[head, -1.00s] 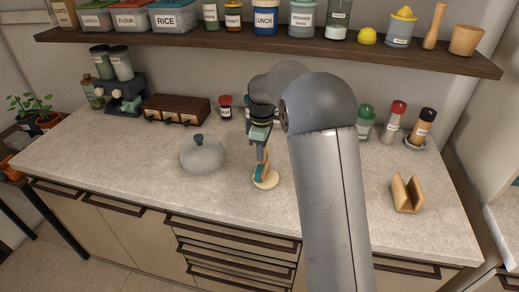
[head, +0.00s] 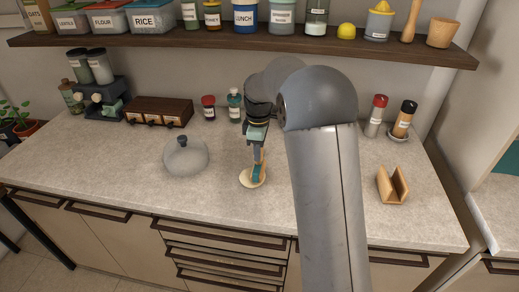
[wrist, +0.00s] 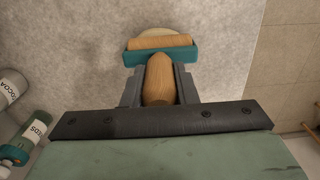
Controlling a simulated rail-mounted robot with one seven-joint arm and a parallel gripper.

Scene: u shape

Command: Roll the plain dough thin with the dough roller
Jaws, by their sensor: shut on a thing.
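The dough roller has a wooden handle (wrist: 159,79), a teal frame (wrist: 185,55) and a wooden cylinder (wrist: 160,42). My gripper (wrist: 160,88) is shut on the handle, with a dark finger on each side; in the head view it points down (head: 257,150). The pale, flat, round dough (head: 245,179) lies on the counter under the roller. In the wrist view only a far strip of the dough (wrist: 157,31) shows beyond the cylinder; the rest is hidden. The roller looks to be on the dough, though I cannot tell how firmly it presses.
A grey domed lid (head: 185,157) stands left of the dough on the pale counter (head: 120,165). A wooden holder (head: 392,185) is to the right. Jars and a wooden drawer box (head: 157,111) line the back. A shelf (head: 130,37) runs above. The counter's front is clear.

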